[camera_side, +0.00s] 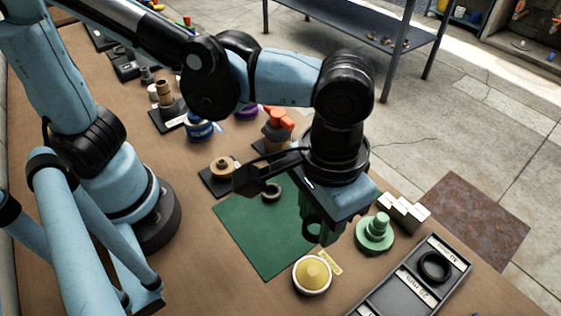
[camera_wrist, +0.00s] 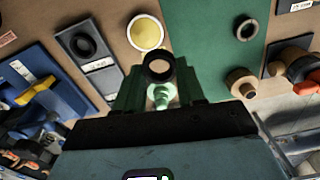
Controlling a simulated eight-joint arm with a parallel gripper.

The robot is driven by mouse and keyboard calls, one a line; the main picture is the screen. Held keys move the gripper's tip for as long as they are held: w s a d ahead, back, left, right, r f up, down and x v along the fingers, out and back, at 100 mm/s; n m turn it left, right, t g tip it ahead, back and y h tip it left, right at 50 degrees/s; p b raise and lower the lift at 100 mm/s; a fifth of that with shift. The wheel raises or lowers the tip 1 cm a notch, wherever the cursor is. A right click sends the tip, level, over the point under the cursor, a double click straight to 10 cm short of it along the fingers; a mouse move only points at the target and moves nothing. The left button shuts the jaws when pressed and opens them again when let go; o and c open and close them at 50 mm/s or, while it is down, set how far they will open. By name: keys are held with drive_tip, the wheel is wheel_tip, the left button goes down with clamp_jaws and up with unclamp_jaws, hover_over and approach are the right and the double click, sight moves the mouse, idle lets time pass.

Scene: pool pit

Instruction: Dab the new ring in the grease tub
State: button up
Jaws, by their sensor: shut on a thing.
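My gripper (camera_side: 320,238) points down above the table, between the green mat and the light green stepped piece. In the wrist view its green fingers are shut on a black ring (camera_wrist: 147,68), with the table showing through the ring's hole. The grease tub (camera_side: 298,280) is a round white tub with yellow grease, just in front of the mat. It also shows in the wrist view (camera_wrist: 133,42), beyond the held ring and apart from it in the picture. A yellow tag lies beside the tub.
A dark tray (camera_side: 386,292) at the right holds a second black ring (camera_side: 435,266). The light green stepped piece (camera_side: 375,232) stands close to my gripper. A greyish ring (camera_side: 271,191) lies on the green mat (camera_side: 262,240). White cards (camera_side: 405,209) stand behind the stepped piece.

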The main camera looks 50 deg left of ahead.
sight(314, 268)
drive_tip(key=n, duration=0.2)
drive_tip(key=s+d+f+n, duration=0.1)
drive_tip(key=n, duration=0.1)
drive_tip(key=d+n, duration=0.1)
drive_tip(key=n, duration=0.2)
drive_tip(key=shift+s+f, duration=0.25)
drive_tip(key=shift+f, duration=3)
drive_tip(key=shift+f, duration=0.4)
drive_tip(key=shift+r, duration=3.5)
drive_tip(key=w+a+r+m, duration=0.2)
drive_tip(key=w+a+r, duration=0.2)
drive_tip(key=w+a, duration=0.75)
drive_tip(key=w+a+r+m, duration=0.1)
drive_tip(key=a+r, duration=0.1)
drive_tip(key=a, duration=0.6)
drive_tip(key=w+a+r+m, duration=0.1)
drive_tip(key=a+r+m, duration=0.1)
drive_tip(key=a, duration=0.5)
drive_tip(key=shift+w+a+r+m, duration=0.2)
drive_tip(key=shift+a+r+m, duration=0.05)
drive_tip(key=shift+a+m, duration=0.1)
